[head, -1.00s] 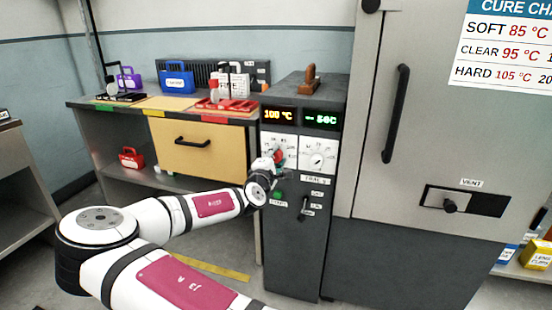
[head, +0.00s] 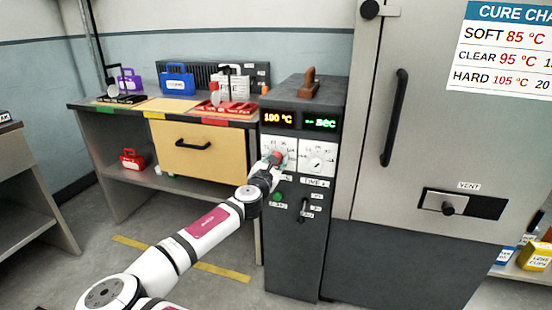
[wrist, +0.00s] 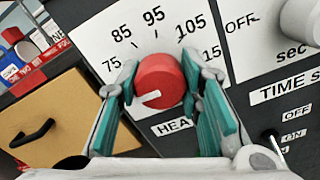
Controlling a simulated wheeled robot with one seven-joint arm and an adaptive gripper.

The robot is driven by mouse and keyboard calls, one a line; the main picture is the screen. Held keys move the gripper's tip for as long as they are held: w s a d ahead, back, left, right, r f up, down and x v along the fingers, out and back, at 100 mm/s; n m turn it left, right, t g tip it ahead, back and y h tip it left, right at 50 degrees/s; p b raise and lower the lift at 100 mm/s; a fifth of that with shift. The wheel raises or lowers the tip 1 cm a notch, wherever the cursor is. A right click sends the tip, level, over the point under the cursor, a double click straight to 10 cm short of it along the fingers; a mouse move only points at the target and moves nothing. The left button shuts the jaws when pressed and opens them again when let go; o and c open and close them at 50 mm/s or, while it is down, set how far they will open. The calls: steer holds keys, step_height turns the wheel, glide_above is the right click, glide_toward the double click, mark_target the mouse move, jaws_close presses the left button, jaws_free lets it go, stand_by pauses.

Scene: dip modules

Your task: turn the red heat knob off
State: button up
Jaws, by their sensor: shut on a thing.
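The red heat knob (wrist: 160,78) sits on a white dial plate (wrist: 118,38) marked 75, 85, 95, 105 and on. Its white pointer line points left and slightly down, below the 75 mark. My gripper (wrist: 159,72) is shut on the knob, with one teal finger pad on each side. In the head view the knob (head: 277,157) is partly hidden by my gripper. The knob's lower edge and the dial's lower left are partly covered by my fingers.
A time dial (head: 318,158) is just right of the heat dial, with a small toggle switch (wrist: 272,140) below it. The orange display (head: 279,118) above reads about 100 °C. A workbench with a yellow drawer (head: 195,148) stands to the left.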

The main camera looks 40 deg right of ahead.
steer(key=shift+n+p, duration=0.45)
steer(key=shift+n, duration=0.65)
steer(key=o, duration=1.2)
steer(key=v, duration=1.2)
steer(key=shift+s+d+f, duration=0.1)
